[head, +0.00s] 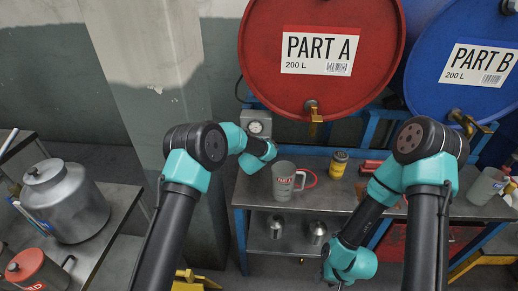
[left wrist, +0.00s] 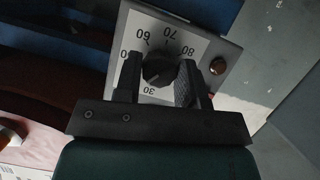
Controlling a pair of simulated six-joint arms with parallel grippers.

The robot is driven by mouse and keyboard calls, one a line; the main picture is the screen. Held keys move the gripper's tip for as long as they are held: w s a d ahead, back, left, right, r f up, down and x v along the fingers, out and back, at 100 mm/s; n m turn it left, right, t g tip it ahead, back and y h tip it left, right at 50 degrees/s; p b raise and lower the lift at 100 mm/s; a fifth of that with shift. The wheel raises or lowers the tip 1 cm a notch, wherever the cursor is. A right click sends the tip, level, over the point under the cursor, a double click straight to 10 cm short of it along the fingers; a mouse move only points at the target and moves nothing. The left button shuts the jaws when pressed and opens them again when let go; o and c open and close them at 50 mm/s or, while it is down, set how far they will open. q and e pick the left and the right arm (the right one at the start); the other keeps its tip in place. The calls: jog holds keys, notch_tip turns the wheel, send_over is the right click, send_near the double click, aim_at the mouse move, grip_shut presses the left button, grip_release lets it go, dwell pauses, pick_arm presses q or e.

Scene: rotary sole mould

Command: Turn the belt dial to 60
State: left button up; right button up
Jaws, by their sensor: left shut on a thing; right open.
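The belt dial's dark round knob (left wrist: 160,68) sits on a white scale plate (left wrist: 148,25) in the left wrist view. The numbers 60, 70 and 80 are legible, with 30 at the lower side. I cannot tell exactly which number the knob points to. My left gripper (left wrist: 159,87) has a finger on either side of the knob and is shut on it. In the head view my left arm reaches a grey box with a round gauge (head: 255,127); the knob is hidden there. My right gripper (head: 325,268) is open, low in front of the bench, its fingers barely visible.
A red PART A drum (head: 320,85) and a blue PART B drum (head: 465,95) with taps hang above the bench (head: 335,192). A grey mug (head: 284,182) and a yellow can (head: 339,164) stand on it. A metal pot (head: 65,205) stands at left.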

dwell(0.4)
pick_arm(q)
jog(key=o, duration=0.9)
jog(key=shift+o, duration=0.2)
jog(key=shift+s, duration=0.15)
jog(key=v, duration=1.7)
